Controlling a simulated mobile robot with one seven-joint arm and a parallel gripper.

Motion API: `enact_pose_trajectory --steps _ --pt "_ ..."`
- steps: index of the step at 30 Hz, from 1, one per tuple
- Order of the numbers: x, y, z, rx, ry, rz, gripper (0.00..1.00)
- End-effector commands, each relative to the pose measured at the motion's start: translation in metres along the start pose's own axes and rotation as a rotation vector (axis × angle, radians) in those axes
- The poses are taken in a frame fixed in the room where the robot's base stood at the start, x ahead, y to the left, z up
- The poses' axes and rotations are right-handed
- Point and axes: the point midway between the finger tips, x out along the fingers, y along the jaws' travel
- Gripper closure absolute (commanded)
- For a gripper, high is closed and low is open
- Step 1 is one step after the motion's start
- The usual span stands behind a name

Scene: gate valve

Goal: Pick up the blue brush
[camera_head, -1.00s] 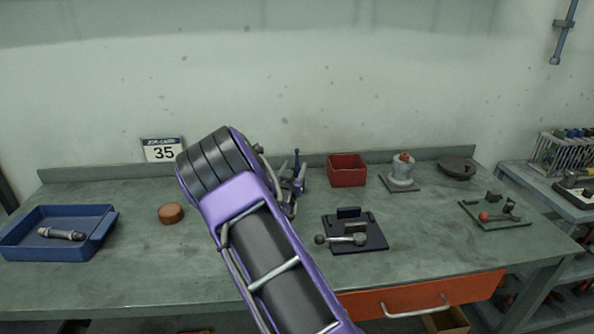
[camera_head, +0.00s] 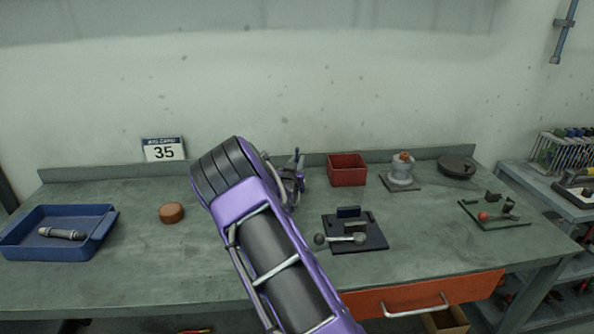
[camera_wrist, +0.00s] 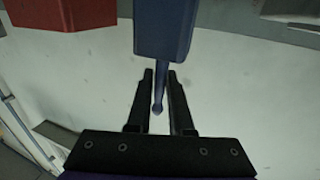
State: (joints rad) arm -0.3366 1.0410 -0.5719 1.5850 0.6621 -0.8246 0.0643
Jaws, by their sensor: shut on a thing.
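The blue brush (camera_wrist: 163,32) is in my gripper (camera_wrist: 160,78). In the wrist view its broad blue part lies beyond the fingertips, and its narrow handle runs back between the two dark fingers, which are shut on it. In the head view my gripper (camera_head: 293,183) is partly hidden behind my purple arm, left of the red bin. A small blue tip of the brush (camera_head: 298,155) shows above it. I cannot tell how far the brush is from the bench.
The red bin (camera_head: 347,170) stands close to the right of my gripper. A dark fixture (camera_head: 370,238) with a lever is nearer the front. A blue tray (camera_head: 85,246) with a metal part and a brown puck (camera_head: 171,213) are at left. The wall is behind.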

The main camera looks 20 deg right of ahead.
Motion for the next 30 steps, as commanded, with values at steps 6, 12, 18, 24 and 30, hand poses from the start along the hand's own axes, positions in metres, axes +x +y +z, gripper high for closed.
enact_pose_trajectory --steps 6,12,18,24,30 --pt "0.0 0.0 0.0 0.0 0.0 0.0 1.0" --pt "0.0 0.0 -0.008 0.001 0.002 0.0 1.0" --pt "0.0 0.0 -0.046 0.004 0.004 0.0 1.0" --pt "0.0 0.0 -0.083 0.003 0.003 0.0 1.0" --pt "0.0 0.0 -0.099 0.001 0.001 -0.001 1.0"
